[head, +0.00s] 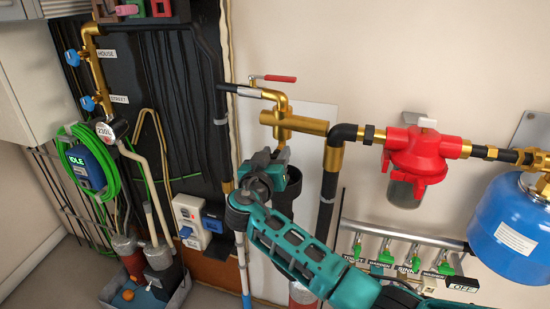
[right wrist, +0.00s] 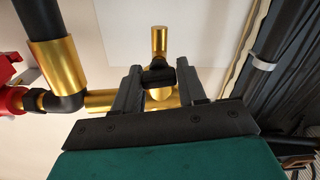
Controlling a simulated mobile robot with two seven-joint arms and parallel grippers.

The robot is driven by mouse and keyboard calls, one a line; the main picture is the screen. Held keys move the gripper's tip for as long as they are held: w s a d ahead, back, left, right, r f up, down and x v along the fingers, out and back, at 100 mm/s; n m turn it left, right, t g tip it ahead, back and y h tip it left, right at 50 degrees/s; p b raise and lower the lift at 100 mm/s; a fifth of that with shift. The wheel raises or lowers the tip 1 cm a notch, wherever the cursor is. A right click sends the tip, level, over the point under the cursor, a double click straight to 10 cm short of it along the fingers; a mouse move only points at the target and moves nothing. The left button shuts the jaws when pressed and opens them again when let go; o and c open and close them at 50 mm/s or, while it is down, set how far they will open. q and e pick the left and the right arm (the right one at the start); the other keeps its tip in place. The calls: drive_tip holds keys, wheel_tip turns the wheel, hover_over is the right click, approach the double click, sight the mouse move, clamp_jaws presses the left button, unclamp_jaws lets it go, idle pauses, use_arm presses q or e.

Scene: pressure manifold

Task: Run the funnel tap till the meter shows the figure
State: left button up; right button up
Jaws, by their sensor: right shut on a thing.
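My right gripper (head: 275,160) is at the lower end of the brass pipe fitting (head: 294,123) on the wall. In the right wrist view its two fingers (right wrist: 159,70) are shut on a small black knob (right wrist: 157,75), with brass pipe (right wrist: 159,40) beyond it. I cannot read from the frames which way the knob is turned. A round white meter (head: 112,128) on the left pipework seems to read 230 L. My left gripper is not in view.
A red-lever valve (head: 272,78) sits just above the fitting. A red filter (head: 414,155), a blue tank (head: 513,225) and a row of green taps (head: 400,255) are to the right. A blue box (head: 85,166) showing IDLE and a green hose (head: 65,160) are at left.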

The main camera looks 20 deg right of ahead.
drive_tip(key=n, duration=0.3)
drive_tip(key=shift+n+b, duration=0.3)
drive_tip(key=n, duration=0.3)
drive_tip(key=shift+w+a+n, duration=0.1)
drive_tip(key=shift+a+n, duration=0.05)
drive_tip(key=shift+n, duration=0.25)
drive_tip(key=n+p, duration=0.1)
drive_tip(key=n, duration=0.3)
drive_tip(key=shift+p, duration=0.3)
drive_tip(key=shift+f+n+p, duration=0.2)
drive_tip(key=shift+n+p, duration=0.5)
drive_tip(key=shift+n, duration=1.4)
drive_tip(key=o, duration=1)
drive_tip(key=shift+a, duration=0.15)
